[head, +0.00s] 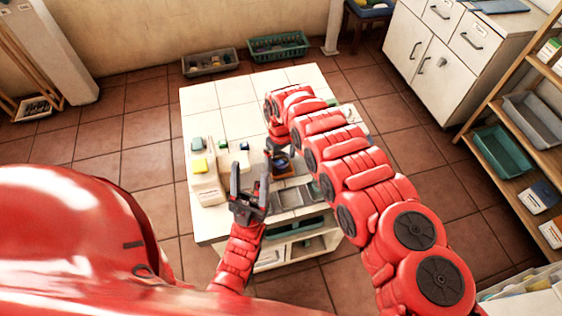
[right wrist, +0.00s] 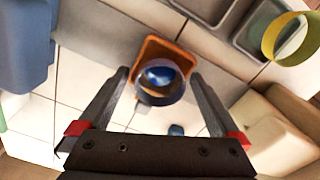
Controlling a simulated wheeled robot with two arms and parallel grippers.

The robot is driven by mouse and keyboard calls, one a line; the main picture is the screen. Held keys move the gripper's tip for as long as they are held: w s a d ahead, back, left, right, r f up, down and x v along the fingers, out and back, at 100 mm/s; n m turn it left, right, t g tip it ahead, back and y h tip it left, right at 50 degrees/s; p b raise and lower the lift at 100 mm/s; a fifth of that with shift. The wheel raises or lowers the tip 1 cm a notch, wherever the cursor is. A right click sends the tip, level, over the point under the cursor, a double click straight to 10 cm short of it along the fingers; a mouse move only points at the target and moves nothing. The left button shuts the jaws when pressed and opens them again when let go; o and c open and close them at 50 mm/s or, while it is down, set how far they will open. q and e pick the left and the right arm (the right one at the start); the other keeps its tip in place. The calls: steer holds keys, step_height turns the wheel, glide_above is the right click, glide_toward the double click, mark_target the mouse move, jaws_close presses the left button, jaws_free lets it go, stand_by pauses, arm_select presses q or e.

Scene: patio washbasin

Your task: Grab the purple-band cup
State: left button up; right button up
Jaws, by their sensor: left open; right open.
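A round cup with a dark purple-blue band (right wrist: 160,92) stands over a small orange-brown tray (right wrist: 181,55) in the right wrist view. My right gripper (right wrist: 159,76) is open, with one finger on each side of the cup in that picture; I cannot tell whether they touch it. In the head view the cup (head: 282,161) is a small dark round shape on the table, partly hidden by my right arm, and the right fingertips are hard to make out. My left gripper (head: 250,180) is open and empty, in front of and left of the cup.
The white tiled table (head: 215,100) has clear room at its back left. Grey trays (head: 292,197) lie near its front. A yellow ring (right wrist: 285,38) and a blue container (right wrist: 25,45) flank the right gripper's view. Wooden shelves (head: 495,105) stand at right.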

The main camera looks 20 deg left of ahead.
steer(key=c, duration=1.4)
steer(key=shift+c, duration=0.2)
